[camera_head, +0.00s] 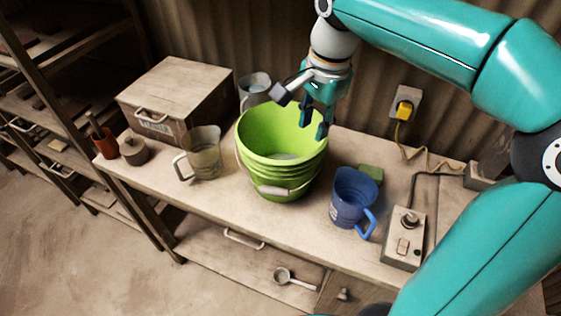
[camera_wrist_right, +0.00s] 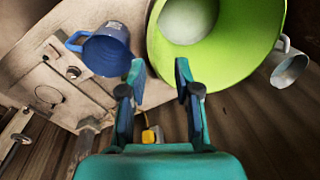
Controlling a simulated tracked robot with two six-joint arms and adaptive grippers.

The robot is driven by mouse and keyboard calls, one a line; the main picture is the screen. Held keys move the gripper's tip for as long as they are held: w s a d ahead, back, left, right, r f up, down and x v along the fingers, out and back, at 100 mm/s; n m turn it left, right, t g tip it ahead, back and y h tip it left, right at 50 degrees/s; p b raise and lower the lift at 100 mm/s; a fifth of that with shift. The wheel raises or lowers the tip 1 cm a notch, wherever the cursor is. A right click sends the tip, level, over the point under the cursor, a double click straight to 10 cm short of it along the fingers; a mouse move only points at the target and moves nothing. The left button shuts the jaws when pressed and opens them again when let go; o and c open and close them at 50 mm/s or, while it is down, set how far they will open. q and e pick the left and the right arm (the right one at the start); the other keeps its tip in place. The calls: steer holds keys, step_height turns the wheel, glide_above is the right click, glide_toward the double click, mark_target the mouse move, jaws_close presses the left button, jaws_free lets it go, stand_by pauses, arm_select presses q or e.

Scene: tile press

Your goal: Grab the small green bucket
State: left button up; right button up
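The small green bucket (camera_head: 279,183) stands upright on the wooden workbench, its white-gripped handle hanging down its front. In the right wrist view the bucket (camera_wrist_right: 240,55) fills the upper right, with its opening facing the camera. My right gripper (camera_head: 315,120) is above the bucket's back right rim, fingers pointing down. In the wrist view its two fingers (camera_wrist_right: 158,75) are spread with nothing between them, close to the bucket's rim. Whether a finger touches the rim is unclear. My left gripper is not in view.
A blue measuring jug (camera_head: 352,204) and green block (camera_head: 371,173) stand right of the bucket. A clear jug (camera_head: 205,160) is left, a grey mug (camera_head: 255,88) behind. A switch box (camera_head: 403,240) and wooden box (camera_head: 178,88) also occupy the bench (camera_head: 232,212).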

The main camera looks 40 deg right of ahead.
glide_above(309, 167)
step_height(309, 167, down, 9)
steer(key=shift+a+r, duration=0.15)
steer(key=shift+w+d+f, duration=0.1)
steer(key=shift+d+f, duration=0.05)
steer(key=shift+f, duration=1.2)
steer(key=shift+w+d+f, duration=0.1)
steer(key=shift+d+f, duration=0.05)
steer(key=shift+f, duration=1.2)
steer(key=shift+s, duration=0.1)
jaws_close()
steer(key=shift+r, duration=0.1)
